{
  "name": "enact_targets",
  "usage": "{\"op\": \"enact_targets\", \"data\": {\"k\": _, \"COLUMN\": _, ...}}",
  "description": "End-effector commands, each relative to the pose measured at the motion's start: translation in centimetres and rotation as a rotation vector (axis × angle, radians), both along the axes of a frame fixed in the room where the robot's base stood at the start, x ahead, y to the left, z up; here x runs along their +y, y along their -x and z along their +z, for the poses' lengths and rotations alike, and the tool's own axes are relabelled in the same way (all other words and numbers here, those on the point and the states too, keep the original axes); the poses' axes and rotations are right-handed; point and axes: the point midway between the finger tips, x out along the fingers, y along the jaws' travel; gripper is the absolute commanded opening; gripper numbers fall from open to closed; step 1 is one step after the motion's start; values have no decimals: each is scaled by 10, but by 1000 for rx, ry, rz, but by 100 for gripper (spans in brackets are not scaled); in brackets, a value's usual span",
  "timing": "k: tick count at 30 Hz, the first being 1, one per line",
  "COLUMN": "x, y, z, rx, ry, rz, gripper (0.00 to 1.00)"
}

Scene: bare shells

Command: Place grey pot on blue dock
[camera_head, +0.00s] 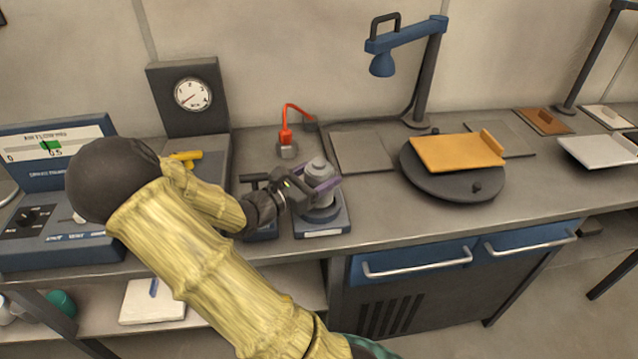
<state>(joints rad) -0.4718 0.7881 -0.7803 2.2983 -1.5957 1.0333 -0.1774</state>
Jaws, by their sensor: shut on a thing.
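The pot is directly over the dock in the picture. I cannot tell whether its base touches the dock, because the gripper hides part of the join.
A red hooked tool (287,138) stands behind the pot. A dark turntable (425,183) with an orange board (458,152) is to the right. A gauge box (190,95) and a blue instrument (50,190) stand left. Bare bench (385,215) lies right of the dock.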

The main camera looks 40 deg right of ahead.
Motion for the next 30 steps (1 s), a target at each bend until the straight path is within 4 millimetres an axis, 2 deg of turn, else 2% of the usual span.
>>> {"op": "enact_targets", "data": {"k": 3, "x": 0, "y": 0, "z": -19, "rx": 5, "ry": 2, "rz": -1, "gripper": 30}}
{"op": "enact_targets", "data": {"k": 6, "x": 0, "y": 0, "z": -26, "rx": 2, "ry": 2, "rz": -1, "gripper": 30}}
{"op": "enact_targets", "data": {"k": 18, "x": 1, "y": 0, "z": -30, "rx": 1, "ry": 1, "rz": 1, "gripper": 30}}
{"op": "enact_targets", "data": {"k": 19, "x": 1, "y": 0, "z": -30, "rx": 1, "ry": 0, "rz": 1, "gripper": 67}}
{"op": "enact_targets", "data": {"k": 21, "x": 1, "y": 0, "z": -30, "rx": 1, "ry": 0, "rz": 2, "gripper": 80}}
{"op": "enact_targets", "data": {"k": 22, "x": 1, "y": 0, "z": -30, "rx": 1, "ry": 0, "rz": 2, "gripper": 84}}
{"op": "enact_targets", "data": {"k": 30, "x": 1, "y": 0, "z": -30, "rx": 1, "ry": 0, "rz": 2, "gripper": 84}}
